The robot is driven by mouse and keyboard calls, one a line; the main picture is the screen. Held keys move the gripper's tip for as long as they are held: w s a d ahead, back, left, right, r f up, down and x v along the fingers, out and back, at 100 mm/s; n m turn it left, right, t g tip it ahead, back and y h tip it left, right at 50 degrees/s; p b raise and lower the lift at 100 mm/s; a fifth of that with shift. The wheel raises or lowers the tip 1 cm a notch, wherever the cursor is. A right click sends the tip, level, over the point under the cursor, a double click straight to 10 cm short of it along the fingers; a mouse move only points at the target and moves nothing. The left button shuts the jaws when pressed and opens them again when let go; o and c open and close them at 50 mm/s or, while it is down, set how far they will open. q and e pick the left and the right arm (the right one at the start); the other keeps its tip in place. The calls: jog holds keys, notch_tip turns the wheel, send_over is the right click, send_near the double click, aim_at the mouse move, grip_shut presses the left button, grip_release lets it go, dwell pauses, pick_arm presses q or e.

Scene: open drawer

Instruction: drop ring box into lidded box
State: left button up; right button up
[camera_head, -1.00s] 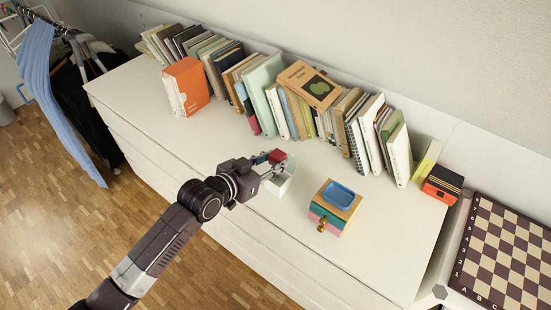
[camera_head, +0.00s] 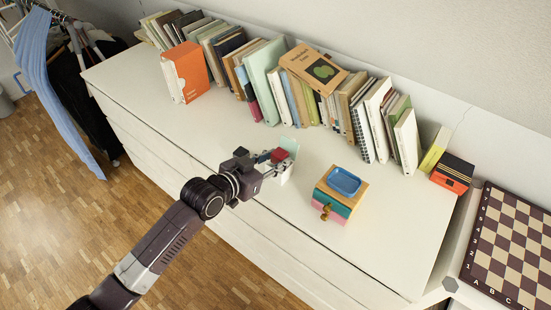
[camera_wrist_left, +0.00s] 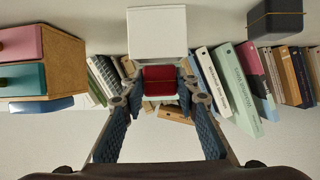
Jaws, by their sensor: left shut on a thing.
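The red ring box (camera_head: 280,155) is held between the fingers of my left gripper (camera_head: 270,161), above the dresser top. In the left wrist view the red box (camera_wrist_left: 160,78) sits between the two blue-padded fingers, which are shut on it. The white lidded box (camera_head: 287,174) stands just below and beside the held box, partly hidden by the gripper. A pale greenish panel, seemingly its raised lid, shows behind the red box. In the wrist view a white box face (camera_wrist_left: 157,35) fills the top centre. My right gripper is not in view.
A small wooden box with coloured drawers (camera_head: 331,207) and a blue tray (camera_head: 343,181) on top stands to the right. A dark box (camera_head: 241,152) is close left of the gripper. A row of books (camera_head: 290,90) lines the wall.

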pick_arm(q)
jog(key=o, duration=1.1)
jog(key=v, duration=1.2)
jog(key=shift+r, duration=0.1)
jog(key=w+a+f+n+y, duration=0.1)
jog(key=a+f+n+y, duration=0.1)
jog(key=a+f, duration=0.5)
jog(key=w+a+f+n+y, duration=0.1)
jog(key=a+f+y, duration=0.1)
jog(key=f, duration=1)
jog(key=s+a+f+n+g+y, duration=0.1)
jog(key=s+a+f+g, duration=0.2)
jog(key=f, duration=0.5)
jog(key=s+a+f+n+y, duration=0.1)
jog(key=s+a+f+y, duration=0.15)
jog(key=s+f, duration=0.4)
jog(key=s+a+f+g, duration=0.3)
jog(key=s+f, duration=1)
jog(key=f, duration=0.1)
jog(key=s+f+g, duration=0.1)
jog(key=s+f, duration=0.1)
jog(key=s, duration=0.5)
jog(key=s+d+f+g, duration=0.1)
jog(key=s+f, duration=0.2)
jog(key=s, duration=0.5)
jog(key=s+d+f+g+y, duration=0.1)
jog(key=s+f, duration=0.2)
jog(key=s, duration=0.4)
jog(key=shift+s+g, duration=0.2)
jog(key=shift+g, duration=0.2)
